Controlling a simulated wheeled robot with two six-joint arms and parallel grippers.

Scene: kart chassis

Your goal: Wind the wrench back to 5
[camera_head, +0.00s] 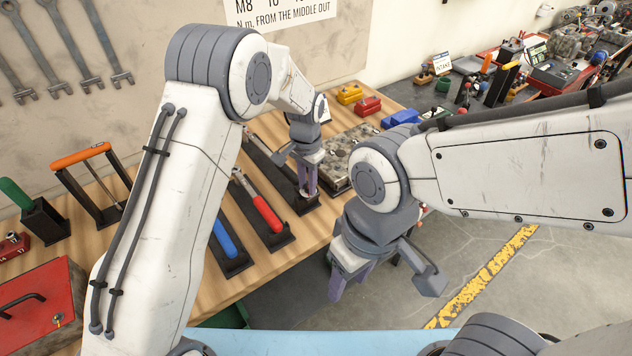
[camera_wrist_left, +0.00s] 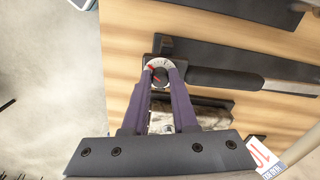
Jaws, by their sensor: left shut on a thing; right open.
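The wrench (camera_wrist_left: 225,80) lies in a black holder, with a dark grip and a bare metal shaft; in the head view its holder (camera_head: 264,157) runs back from my left gripper. At its end is a round dial (camera_wrist_left: 151,62) with a pale rim, a black knob and a red mark; its figures are too small to read. My left gripper (camera_head: 308,192) points down at this end, and its purple fingertips (camera_wrist_left: 161,72) are shut on the knob from both sides. My right gripper (camera_head: 350,282) is open and empty, off the bench's front edge.
A red-handled tool (camera_head: 266,213) and a blue-handled tool (camera_head: 225,239) lie in black holders left of my left gripper. A worn metal block (camera_head: 345,150) stands to its right. A card with red figures (camera_wrist_left: 262,158) shows in the left wrist view.

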